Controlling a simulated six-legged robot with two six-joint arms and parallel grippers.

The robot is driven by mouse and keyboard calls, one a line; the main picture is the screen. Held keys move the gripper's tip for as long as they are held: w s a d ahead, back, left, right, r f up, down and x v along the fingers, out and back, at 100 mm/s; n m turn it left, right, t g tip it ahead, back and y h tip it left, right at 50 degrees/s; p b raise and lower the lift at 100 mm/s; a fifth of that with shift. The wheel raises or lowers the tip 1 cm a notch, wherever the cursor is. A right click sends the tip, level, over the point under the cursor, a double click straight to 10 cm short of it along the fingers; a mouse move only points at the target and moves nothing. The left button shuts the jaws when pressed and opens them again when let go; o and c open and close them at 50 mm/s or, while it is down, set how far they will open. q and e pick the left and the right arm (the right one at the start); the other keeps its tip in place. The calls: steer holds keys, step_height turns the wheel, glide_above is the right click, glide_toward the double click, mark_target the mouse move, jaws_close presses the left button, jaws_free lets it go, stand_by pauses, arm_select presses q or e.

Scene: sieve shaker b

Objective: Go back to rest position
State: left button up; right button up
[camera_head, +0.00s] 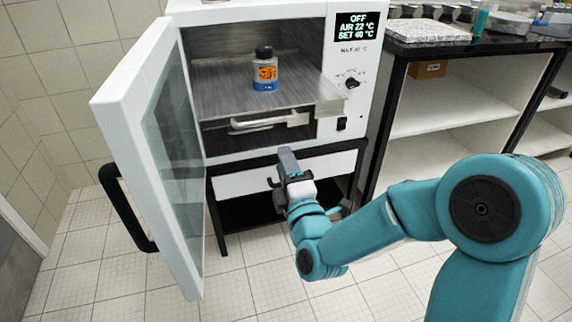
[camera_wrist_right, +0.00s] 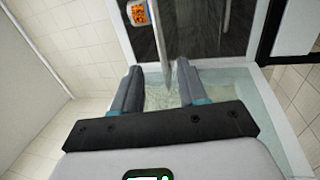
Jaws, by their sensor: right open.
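My right gripper (camera_head: 287,165) is in front of the white oven (camera_head: 345,105), below its opening and below the shelf's handle (camera_head: 265,122). It is open, and its two fingers stand apart in the right wrist view (camera_wrist_right: 160,88). A pale strip shows between the fingers there; I cannot tell whether anything touches it. A small bottle (camera_head: 265,72) with a black cap and orange label stands upright on the metal shelf (camera_head: 220,88) inside the oven. The bottle also shows at the top of the right wrist view (camera_wrist_right: 138,13). My left gripper is not in view.
The oven door (camera_head: 140,120) stands wide open to the left, with a black handle (camera_head: 125,208). The oven rests on a dark stand (camera_head: 228,185). A black-framed bench (camera_head: 470,95) with open shelves stands at right. The tiled floor in front is clear.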

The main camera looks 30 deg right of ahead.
stand_by(0.4)
steer(key=s+a+f+m+g+y, duration=0.1)
steer(key=a+f+g+y, duration=0.2)
steer(key=f, duration=1)
steer(key=s+a+f+g+y, duration=0.2)
steer(key=a+f+g, duration=0.25)
steer(key=f, duration=0.95)
steer(key=s+a+f+m+g+y, duration=0.2)
steer(key=s+a+f+m+g, duration=0.25)
steer(key=s+f, duration=0.25)
steer(key=s+a+f+m+g+y, duration=0.1)
steer(key=s+a+f+m+g, duration=0.3)
steer(key=s+f, duration=0.35)
steer(key=s+m+g+y, duration=0.1)
steer(key=s+m+g, duration=0.25)
steer(key=m, duration=0.25)
step_height(320, 180, up, 28)
steer(key=s+m+p, duration=0.1)
steer(key=p, duration=2.6)
steer(key=shift+s+p, duration=0.2)
steer(key=shift+p, duration=0.2)
